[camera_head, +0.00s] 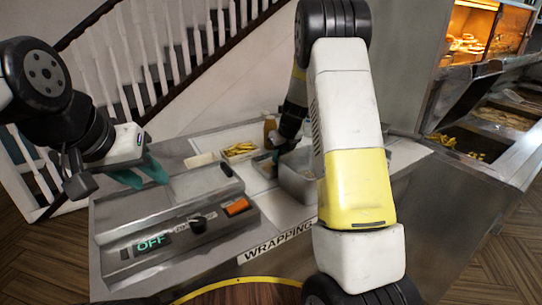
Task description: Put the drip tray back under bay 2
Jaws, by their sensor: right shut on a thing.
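No drip tray can be made out for certain, and no bay marked 2 shows. My right gripper (277,152) is over the back of the wrapping counter (230,176), at the back left edge of a grey metal pan (294,187). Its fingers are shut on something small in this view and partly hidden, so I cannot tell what. My right forearm covers the pan's right part.
A control box (187,232) reading OFF stands at the counter's front left. A tray of fries (240,150) and a brown bottle (270,130) are at the back. The fryer range (485,140) with a raised metal panel is at right. A staircase is behind.

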